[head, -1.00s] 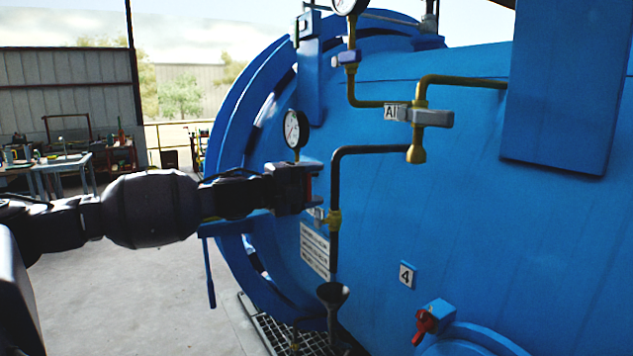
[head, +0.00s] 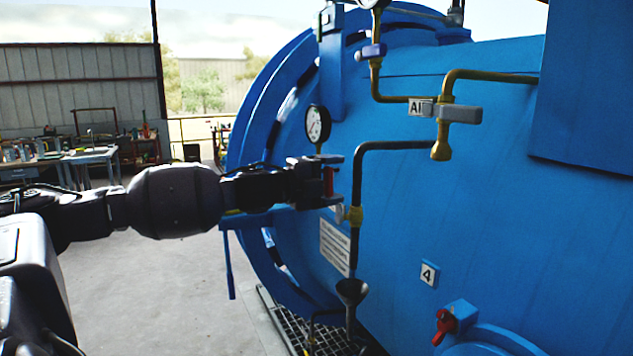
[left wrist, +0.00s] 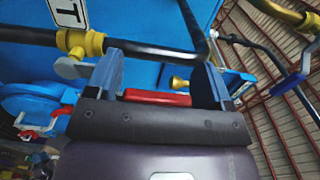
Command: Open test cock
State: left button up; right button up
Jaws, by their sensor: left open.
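The test cock appears to be the small yellow brass fitting (head: 355,215) with a short grey lever (head: 339,213), on the dark bent pipe above a funnel. In the left wrist view, the yellow fitting (left wrist: 80,43) and grey lever (left wrist: 72,69) lie left of the fingers, near a white tag marked T (left wrist: 68,12). My left gripper (head: 338,180) is open beside the pipe, just above and left of the fitting. A red bar (left wrist: 157,97) shows between its finger bases; I cannot tell whether it belongs to the gripper. The lever seems apart from the fingers. My right gripper is not in view.
The blue autoclave (head: 480,210) fills the right side. A pressure gauge (head: 318,124) stands close above my left gripper. A grey-handled valve (head: 458,113) is up right, a funnel (head: 352,291) below, a red-handled valve (head: 444,325) low right. Open floor lies left.

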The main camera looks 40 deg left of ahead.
pick_arm(q)
jog(key=p+v, duration=0.1)
jog(key=v, duration=0.9)
jog(key=shift+s, duration=0.3)
dwell(0.6)
jog(key=shift+a, duration=0.15)
dwell(0.5)
